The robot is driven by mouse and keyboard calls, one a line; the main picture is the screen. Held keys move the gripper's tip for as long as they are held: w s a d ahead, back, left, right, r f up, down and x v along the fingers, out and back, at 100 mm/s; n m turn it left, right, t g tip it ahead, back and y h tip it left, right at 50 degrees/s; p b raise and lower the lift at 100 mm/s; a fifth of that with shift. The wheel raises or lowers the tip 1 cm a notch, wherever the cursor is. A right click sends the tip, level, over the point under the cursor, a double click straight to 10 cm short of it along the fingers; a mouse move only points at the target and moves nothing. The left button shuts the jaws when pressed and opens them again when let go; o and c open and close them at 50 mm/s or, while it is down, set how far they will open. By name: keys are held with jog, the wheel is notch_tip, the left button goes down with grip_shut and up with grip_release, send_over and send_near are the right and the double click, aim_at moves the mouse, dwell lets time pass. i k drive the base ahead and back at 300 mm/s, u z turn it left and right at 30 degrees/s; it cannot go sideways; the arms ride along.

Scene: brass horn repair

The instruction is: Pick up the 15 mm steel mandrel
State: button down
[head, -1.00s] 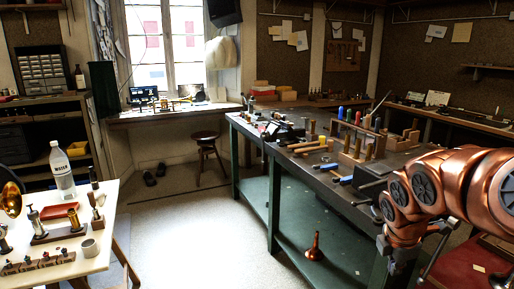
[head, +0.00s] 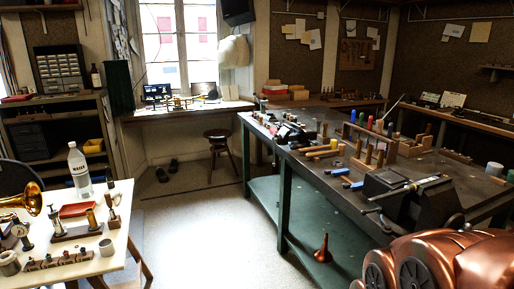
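No size marking can be read, so I cannot tell which piece is the 15 mm steel mandrel. A slim light rod with a yellowish part (head: 420,186) lies across the dark vise (head: 408,206) at the near end of the green workbench (head: 285,168). Wooden-handled tools stand upright in a rack (head: 378,158) further along the bench, and a thin grey rod leans up behind them (head: 394,106). My copper arm fills the lower right corner, but my gripper is outside the picture.
A white table (head: 125,228) at left holds a water bottle (head: 79,172), a brass horn (head: 22,201) and small valve parts. A copper-coloured bell piece (head: 323,250) stands on the bench's lower shelf. A stool (head: 218,150) stands near the window. The pale floor between is clear.

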aim_at(413, 187)
jog(key=z, duration=0.2)
jog(key=k, duration=0.35)
jog(key=u, duration=0.95)
jog(key=i, duration=0.75)
jog(key=z, duration=0.6)
jog(key=i, duration=0.75)
jog(key=z, duration=0.75)
